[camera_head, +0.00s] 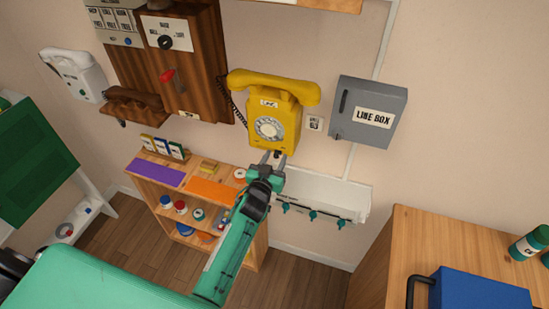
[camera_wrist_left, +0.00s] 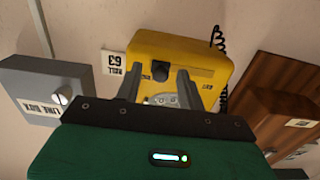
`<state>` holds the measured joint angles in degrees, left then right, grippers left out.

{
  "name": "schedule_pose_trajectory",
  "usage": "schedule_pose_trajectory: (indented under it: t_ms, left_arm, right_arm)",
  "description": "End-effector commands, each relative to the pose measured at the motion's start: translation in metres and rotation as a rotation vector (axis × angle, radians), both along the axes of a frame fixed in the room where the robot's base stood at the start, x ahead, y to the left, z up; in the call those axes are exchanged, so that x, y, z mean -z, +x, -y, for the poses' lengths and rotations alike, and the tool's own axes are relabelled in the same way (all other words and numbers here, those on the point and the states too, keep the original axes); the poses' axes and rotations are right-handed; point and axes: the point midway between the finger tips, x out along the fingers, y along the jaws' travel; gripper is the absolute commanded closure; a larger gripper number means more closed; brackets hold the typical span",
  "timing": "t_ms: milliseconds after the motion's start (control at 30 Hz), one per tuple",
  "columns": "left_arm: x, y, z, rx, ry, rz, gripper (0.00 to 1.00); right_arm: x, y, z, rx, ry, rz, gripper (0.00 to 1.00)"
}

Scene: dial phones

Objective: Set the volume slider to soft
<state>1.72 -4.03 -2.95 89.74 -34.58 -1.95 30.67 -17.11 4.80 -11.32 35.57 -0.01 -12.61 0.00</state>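The yellow dial phone (camera_head: 268,108) hangs on the wall with its handset across the top. In the left wrist view the phone (camera_wrist_left: 205,58) shows close up, with a dark slot and a dark knob (camera_wrist_left: 160,73) on its face, which looks like the volume slider. Small labels sit to either side of the slot, too small to read surely. My left gripper (camera_head: 274,158) is just below the phone's lower edge. In the wrist view its two fingers (camera_wrist_left: 157,85) stand apart on either side of the knob, with nothing held. I cannot tell whether they touch it. My right gripper is out of view.
A grey line box (camera_head: 369,110) is on the wall to the right of the phone. A brown wooden wall phone (camera_head: 190,85) is to the left. A white shelf with teal hooks (camera_head: 330,195) is below right, and a low wooden shelf (camera_head: 175,200) stands below left.

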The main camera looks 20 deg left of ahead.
Motion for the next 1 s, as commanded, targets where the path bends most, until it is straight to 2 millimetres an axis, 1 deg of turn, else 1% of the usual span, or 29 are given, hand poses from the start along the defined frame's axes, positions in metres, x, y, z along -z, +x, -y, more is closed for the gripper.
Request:
schedule_pose_trajectory:
  t_ms: [233, 267, 300, 433, 467, 667, 767, 900, 1000]
  left_arm:
    - [0.0, 0.001, 0.0, 0.0, 0.0, 0.0, 0.61]
    - [0.0, 0.001, 0.0, 0.0, 0.0, 0.0, 0.65]
    - [0.0, 0.001, 0.0, 0.0, 0.0, 0.0, 0.72]
    - [0.0, 0.001, 0.0, 0.0, 0.0, 0.0, 0.98]
    - [0.0, 0.001, 0.0, 0.0, 0.0, 0.0, 1.0]
    - [0.0, 0.0, -0.003, 0.0, 0.002, 0.0, 1.0]
    - [-0.001, 0.001, -0.015, 0.0, 0.004, 0.0, 1.0]
    - [-0.001, 0.002, -0.04, 0.0, 0.006, 0.0, 1.0]
    - [0.0, 0.002, -0.053, -0.001, 0.005, -0.001, 1.0]
  right_arm:
    - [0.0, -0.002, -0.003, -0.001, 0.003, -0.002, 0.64]
    - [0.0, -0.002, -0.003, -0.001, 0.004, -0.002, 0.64]
    - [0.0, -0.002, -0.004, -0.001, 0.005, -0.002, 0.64]
    - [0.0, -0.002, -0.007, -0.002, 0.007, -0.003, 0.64]
    - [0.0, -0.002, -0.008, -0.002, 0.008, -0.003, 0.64]
    - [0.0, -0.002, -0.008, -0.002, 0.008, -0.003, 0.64]
    - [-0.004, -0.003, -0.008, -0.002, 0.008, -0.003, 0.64]
    - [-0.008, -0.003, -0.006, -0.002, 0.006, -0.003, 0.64]
    - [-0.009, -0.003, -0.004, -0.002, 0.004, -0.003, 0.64]
